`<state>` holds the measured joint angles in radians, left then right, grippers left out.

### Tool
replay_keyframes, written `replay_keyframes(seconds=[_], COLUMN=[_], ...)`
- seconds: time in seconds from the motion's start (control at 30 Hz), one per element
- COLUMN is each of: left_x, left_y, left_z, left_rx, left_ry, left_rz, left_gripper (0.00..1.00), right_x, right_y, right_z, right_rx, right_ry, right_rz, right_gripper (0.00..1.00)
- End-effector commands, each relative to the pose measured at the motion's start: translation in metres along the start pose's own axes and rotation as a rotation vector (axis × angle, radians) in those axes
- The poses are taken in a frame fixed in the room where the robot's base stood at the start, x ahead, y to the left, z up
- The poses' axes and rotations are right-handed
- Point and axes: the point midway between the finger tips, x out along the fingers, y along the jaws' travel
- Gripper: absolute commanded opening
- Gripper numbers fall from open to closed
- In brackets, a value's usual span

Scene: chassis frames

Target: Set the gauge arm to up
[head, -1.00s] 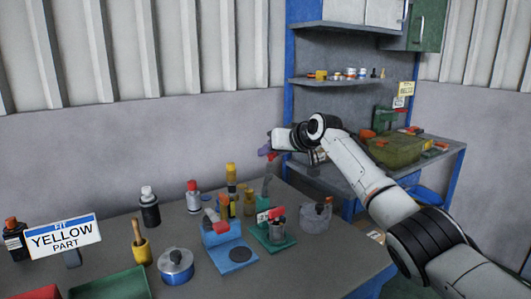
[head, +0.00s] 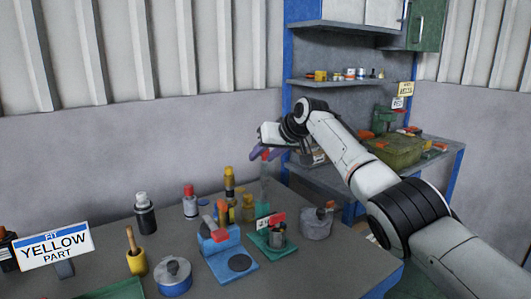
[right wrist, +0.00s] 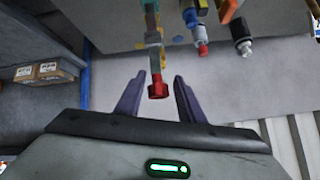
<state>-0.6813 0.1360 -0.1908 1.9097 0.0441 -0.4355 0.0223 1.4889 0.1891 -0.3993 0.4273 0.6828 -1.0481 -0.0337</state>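A green-based fixture (head: 258,243) stands on the table in the head view, with a label and a small metal cylinder. A thin upright post (head: 265,188), seemingly the gauge arm, rises behind it towards my right gripper. In the right wrist view a grey arm (right wrist: 154,58) ends in a red knob (right wrist: 157,90). My right gripper (head: 267,153) is open above the fixture, and its purple fingers (right wrist: 156,86) stand either side of the red knob with gaps showing. Contact is not visible. My left gripper is out of view.
A blue fixture (head: 232,266) with a red-tipped lever stands left of the green one. Bottles, a grey pot (head: 317,224), a blue tin (head: 173,277) and a yellow cup (head: 137,262) surround them. A sign (head: 54,246) reads "FIT YELLOW PART".

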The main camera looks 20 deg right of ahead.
Motion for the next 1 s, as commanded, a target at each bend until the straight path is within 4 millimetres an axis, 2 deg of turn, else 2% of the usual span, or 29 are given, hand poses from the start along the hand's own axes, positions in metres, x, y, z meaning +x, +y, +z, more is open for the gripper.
replay_keyframes(seconds=[0.37, 0.57, 0.67, 1.0], left_x=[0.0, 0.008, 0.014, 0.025], left_y=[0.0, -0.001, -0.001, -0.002], left_z=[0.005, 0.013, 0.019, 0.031], left_rx=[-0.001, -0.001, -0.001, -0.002], left_ry=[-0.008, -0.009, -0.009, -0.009], left_rz=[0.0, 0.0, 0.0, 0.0], left_gripper=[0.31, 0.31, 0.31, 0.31], right_x=[-0.003, -0.013, -0.024, -0.081], right_y=[0.002, 0.003, 0.003, 0.002], right_z=[-0.004, -0.003, -0.001, -0.001], right_rx=[-0.002, -0.004, -0.004, -0.003], right_ry=[0.01, 0.014, 0.014, 0.012], right_rz=[0.004, 0.002, 0.004, 0.004], right_gripper=[0.41, 0.41, 0.41, 0.41])
